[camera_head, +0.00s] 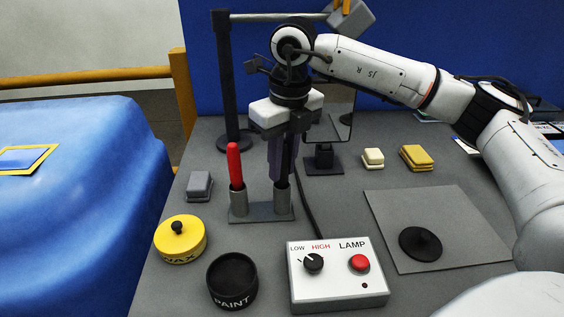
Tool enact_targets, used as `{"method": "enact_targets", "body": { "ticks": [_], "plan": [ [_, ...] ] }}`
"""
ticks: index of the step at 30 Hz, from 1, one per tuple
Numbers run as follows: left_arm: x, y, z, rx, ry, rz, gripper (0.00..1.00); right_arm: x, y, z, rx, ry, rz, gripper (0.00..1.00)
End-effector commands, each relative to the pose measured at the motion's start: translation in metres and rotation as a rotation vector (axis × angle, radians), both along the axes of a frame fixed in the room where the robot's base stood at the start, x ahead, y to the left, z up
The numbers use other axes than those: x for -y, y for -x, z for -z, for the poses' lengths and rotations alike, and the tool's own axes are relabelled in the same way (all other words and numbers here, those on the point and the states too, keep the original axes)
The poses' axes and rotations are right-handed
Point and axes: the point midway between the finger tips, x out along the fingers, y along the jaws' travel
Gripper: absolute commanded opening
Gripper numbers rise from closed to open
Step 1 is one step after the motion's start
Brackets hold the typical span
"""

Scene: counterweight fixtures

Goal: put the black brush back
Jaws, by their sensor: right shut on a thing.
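My right gripper (283,165) points down over the metal brush holder (262,212), with its fingers shut on the black brush. The brush is mostly hidden by the fingers; a dark strip of it (284,180) shows just above the holder's right tube. Its lower end seems to be at or in that tube, but I cannot tell how deep. A red-handled tool (234,165) stands upright in the left tube. My left gripper is not in view.
A black PAINT pot (232,281), a yellow WAX tin (180,240) and a LAMP switch box (337,275) stand in front. A grey block (199,185) is left of the holder. A black lid (420,244) lies on a grey mat (388,212). A dark post (228,90) stands behind.

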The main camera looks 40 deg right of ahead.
Motion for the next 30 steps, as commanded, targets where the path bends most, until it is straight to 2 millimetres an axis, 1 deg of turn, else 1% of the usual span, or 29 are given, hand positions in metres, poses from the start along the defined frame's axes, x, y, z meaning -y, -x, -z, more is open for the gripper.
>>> {"method": "enact_targets", "body": {
  "ticks": [4, 5, 6, 8, 16, 18, 20, 23, 30],
  "plan": [
    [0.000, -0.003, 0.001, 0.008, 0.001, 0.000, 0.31, 0.000, 0.000, 0.004, 0.000, 0.000, 0.000, 0.00],
    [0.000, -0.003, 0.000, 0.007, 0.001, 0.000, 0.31, 0.000, 0.000, 0.003, 0.000, 0.000, 0.000, 0.23],
    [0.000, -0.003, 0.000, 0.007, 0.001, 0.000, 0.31, 0.000, 0.000, 0.002, 0.000, 0.000, 0.000, 0.29],
    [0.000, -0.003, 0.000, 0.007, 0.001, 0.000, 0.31, 0.000, 0.000, 0.002, 0.000, 0.000, 0.000, 0.38],
    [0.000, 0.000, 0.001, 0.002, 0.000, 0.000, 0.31, 0.000, 0.000, 0.001, 0.000, 0.000, 0.000, 0.38],
    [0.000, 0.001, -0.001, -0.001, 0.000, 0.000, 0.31, 0.000, 0.000, -0.002, 0.001, 0.000, 0.000, 0.38],
    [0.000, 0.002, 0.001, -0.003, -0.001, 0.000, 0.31, 0.000, 0.000, -0.006, 0.003, -0.001, 0.000, 0.38],
    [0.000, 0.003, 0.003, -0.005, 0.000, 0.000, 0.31, -0.001, 0.001, -0.021, 0.006, -0.001, -0.001, 0.38],
    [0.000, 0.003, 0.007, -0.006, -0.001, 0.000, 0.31, -0.001, 0.007, -0.073, 0.006, -0.002, -0.002, 0.38]
  ]
}}
